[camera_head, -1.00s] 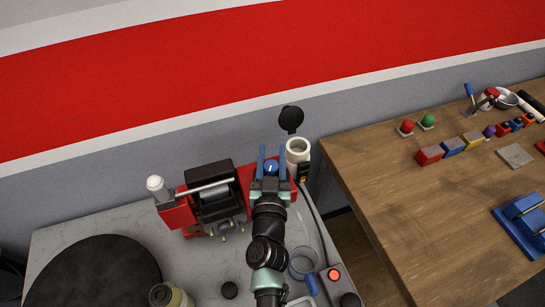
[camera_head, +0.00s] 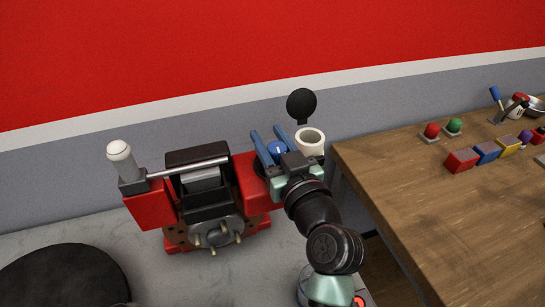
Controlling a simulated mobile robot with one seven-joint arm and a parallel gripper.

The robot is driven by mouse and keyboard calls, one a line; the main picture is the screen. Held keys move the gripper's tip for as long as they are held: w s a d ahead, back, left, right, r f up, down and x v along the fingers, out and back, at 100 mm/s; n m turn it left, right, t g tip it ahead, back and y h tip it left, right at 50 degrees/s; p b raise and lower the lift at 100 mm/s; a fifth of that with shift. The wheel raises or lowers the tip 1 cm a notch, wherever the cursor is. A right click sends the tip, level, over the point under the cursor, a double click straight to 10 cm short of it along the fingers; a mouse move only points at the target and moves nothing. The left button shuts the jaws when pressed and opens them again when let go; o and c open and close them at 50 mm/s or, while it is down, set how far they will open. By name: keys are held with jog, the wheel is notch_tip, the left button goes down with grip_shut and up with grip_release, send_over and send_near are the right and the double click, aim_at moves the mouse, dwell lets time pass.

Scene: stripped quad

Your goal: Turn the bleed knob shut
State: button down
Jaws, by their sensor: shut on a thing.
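The bleed knob (camera_head: 277,149) is a round blue knob with a white mark on its top. It sits on the right end of the red caliper-like body (camera_head: 249,180). My gripper (camera_head: 268,145) reaches it from the front right, with its two blue fingers on either side of the knob, shut on it. The white mark points roughly away from me, toward the wall. The knob's lower part and its seat are hidden by my fingers and wrist.
A white open cup (camera_head: 310,138) with a raised black lid (camera_head: 301,103) stands just right of my gripper. A white-capped post (camera_head: 121,160) and a metal rod are at left. A black disc (camera_head: 65,275) lies front left. A wooden table (camera_head: 430,200) with coloured blocks is at right.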

jog(key=n+g+y+b, duration=0.1)
jog(key=b, duration=0.1)
jog(key=n+g+y+b, duration=0.1)
jog(key=n+y+b, duration=0.1)
jog(key=b, duration=0.1)
jog(key=a+n+g+y+b, duration=0.1)
jog(key=y+b, duration=0.1)
jog(key=shift+s+f+b, duration=0.2)
jog(key=shift+s+b, duration=0.05)
jog(key=shift+b, duration=0.15)
jog(key=n+g+y+b, duration=0.1)
jog(key=g, duration=0.1)
jog(key=n+g+y+b, duration=0.1)
jog(key=n+g+y, duration=0.1)
jog(key=s+n+g+y+b, duration=0.1)
jog(key=b, duration=0.1)
jog(key=shift+a+r+n+g, duration=0.2)
jog(key=shift+a+n+g, duration=0.1)
jog(key=shift+a+g, duration=0.1)
jog(key=shift+s+y, duration=0.1)
jog(key=shift+y, duration=0.2)
jog(key=shift+c, duration=2.2)
grip_release()
jog(key=shift+d, duration=0.1)
jog(key=v, duration=1.3)
jog(key=shift+b, duration=0.3)
